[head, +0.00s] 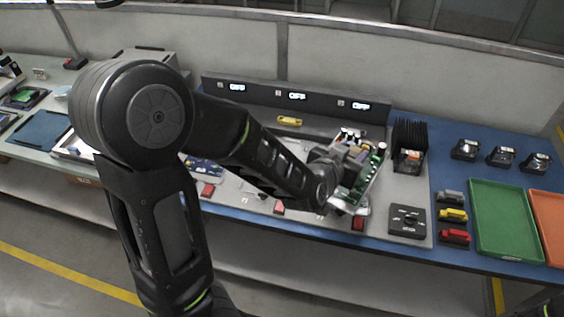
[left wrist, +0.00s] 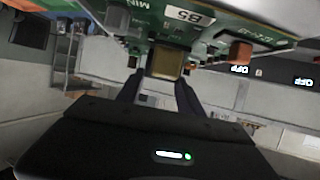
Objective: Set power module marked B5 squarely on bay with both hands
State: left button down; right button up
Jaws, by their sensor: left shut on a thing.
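The power module is a green circuit board with parts on it (head: 371,178), held tilted above the right part of the grey bay panel (head: 400,187). In the left wrist view the board (left wrist: 110,12) fills the top and carries a white B5 label (left wrist: 187,16). My left gripper (head: 345,160) is shut on the module. In the left wrist view its dark fingers (left wrist: 158,88) reach to a brownish block on the board. The module and my arm hide much of the bay below. My right gripper is not in view.
Three displays reading OFF (head: 297,96) stand along the panel's back. A black finned block (head: 409,140) and a dark square box (head: 407,220) are right of the module. Green (head: 497,252) and orange trays lie further right, beside small coloured blocks (head: 453,215).

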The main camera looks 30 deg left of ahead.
pick_arm(q)
jog(key=shift+w+r, duration=0.2)
jog(key=shift+w, duration=0.05)
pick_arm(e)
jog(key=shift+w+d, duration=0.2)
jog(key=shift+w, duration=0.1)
